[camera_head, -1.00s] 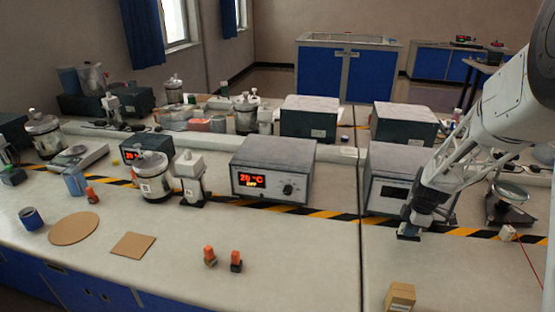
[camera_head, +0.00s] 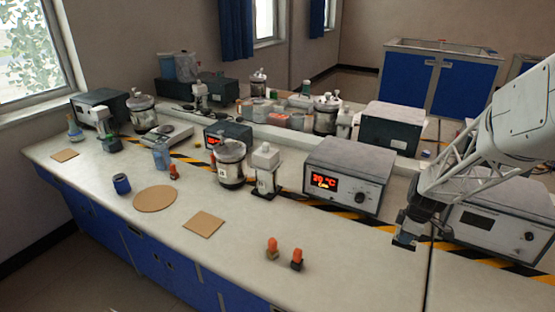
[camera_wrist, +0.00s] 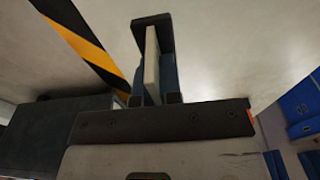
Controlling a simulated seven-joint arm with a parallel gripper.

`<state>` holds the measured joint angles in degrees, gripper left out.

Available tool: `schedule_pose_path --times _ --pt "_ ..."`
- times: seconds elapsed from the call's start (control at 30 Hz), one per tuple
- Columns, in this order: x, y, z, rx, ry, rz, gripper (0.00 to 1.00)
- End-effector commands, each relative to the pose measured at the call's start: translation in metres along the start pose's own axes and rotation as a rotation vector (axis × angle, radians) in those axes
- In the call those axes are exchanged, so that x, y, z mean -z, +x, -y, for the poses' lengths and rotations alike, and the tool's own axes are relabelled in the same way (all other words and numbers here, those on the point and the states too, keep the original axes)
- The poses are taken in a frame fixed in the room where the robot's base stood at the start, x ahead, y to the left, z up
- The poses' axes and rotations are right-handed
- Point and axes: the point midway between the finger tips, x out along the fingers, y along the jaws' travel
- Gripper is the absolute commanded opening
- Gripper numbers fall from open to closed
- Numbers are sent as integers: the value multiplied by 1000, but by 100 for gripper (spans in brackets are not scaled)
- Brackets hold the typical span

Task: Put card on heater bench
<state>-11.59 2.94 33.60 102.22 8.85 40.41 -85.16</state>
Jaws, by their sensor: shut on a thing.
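My gripper (camera_head: 405,242) is low over the front part of the white bench, left of the bench seam. In the wrist view my gripper (camera_wrist: 152,60) is shut on a thin pale slab, seen edge-on, which looks like the card (camera_wrist: 152,65). In the head view the card is too small or hidden to make out. No label marks the heater bench. A grey box with a red temperature display (camera_head: 348,176) stands left of and behind my gripper and may be it; I cannot tell.
A second grey box (camera_head: 490,220) stands close to the right of my gripper. Two orange-capped bottles (camera_head: 272,247) stand to the left, near a square brown mat (camera_head: 203,224) and a round mat (camera_head: 155,199). Striped tape (camera_head: 345,213) crosses the bench. Bare bench lies in front of the display box.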

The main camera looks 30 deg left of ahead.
Motion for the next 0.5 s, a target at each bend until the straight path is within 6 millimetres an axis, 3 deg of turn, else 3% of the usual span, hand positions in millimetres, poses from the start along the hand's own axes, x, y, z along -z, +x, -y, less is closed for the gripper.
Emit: schedule_pose_path --times 0.5 --pt "124 12 31 -3 -4 -4 0"
